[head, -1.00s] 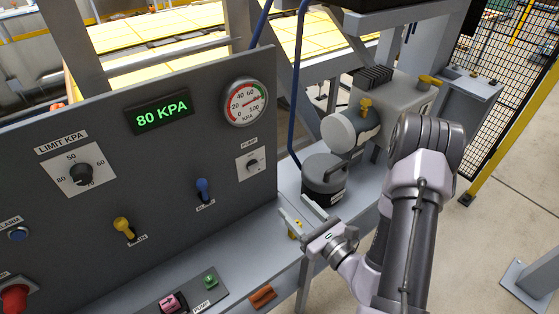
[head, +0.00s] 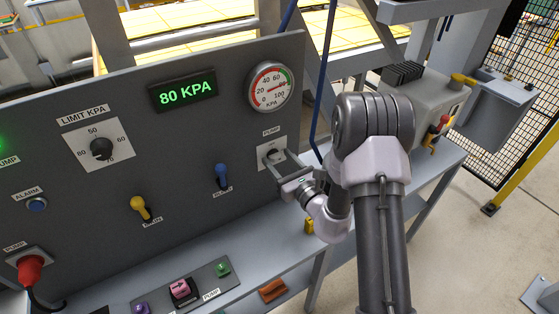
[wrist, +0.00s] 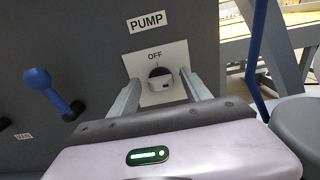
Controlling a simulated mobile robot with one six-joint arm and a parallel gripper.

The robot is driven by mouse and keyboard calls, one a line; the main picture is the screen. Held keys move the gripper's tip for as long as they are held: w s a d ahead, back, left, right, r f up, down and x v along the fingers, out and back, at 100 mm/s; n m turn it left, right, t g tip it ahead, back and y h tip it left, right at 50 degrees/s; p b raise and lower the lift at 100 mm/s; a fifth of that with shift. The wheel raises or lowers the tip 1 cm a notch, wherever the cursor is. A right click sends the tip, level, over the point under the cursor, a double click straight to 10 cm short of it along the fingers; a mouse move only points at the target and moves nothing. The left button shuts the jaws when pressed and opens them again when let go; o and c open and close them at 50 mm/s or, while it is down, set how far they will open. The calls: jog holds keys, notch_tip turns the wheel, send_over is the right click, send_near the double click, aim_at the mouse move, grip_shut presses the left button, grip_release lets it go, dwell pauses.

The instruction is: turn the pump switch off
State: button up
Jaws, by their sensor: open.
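The pump switch (wrist: 159,78) is a small round knob on a white plate, under a PUMP label and the word OFF. Its grip seems to lie about level, with OFF above it; its exact setting is hard to tell. In the head view the switch (head: 272,152) is at the right end of the grey panel, partly hidden by my gripper. My gripper (wrist: 158,86) is open and empty. Its fingers point at the plate, one left and one right of the knob. I cannot tell whether they touch it. In the head view my gripper (head: 274,166) reaches the panel from the right.
A blue lever (head: 221,176) and a yellow lever (head: 140,207) stick out left of the switch. A display (head: 184,90) reads 80 KPA beside a round gauge (head: 270,86). A green light (head: 2,143) shows at the far left. A blue hose (head: 324,80) hangs right of the panel.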

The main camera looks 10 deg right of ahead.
jog(key=shift+c, duration=0.3)
grip_shut()
jog(key=n+b, duration=0.4)
jog(key=shift+a+f+n, duration=0.1)
jog(key=shift+f+n, duration=0.15)
jog(key=shift+n, duration=0.15)
jog(key=n+b, duration=0.4)
jog(key=shift+s+a+f+n+b, duration=0.1)
jog(key=shift+n+b, duration=0.2)
jog(key=shift+b, duration=0.1)
jog(key=shift+a+n+b, duration=0.1)
jog(key=shift+n+b, duration=3.95)
jog(key=shift+n, duration=0.15)
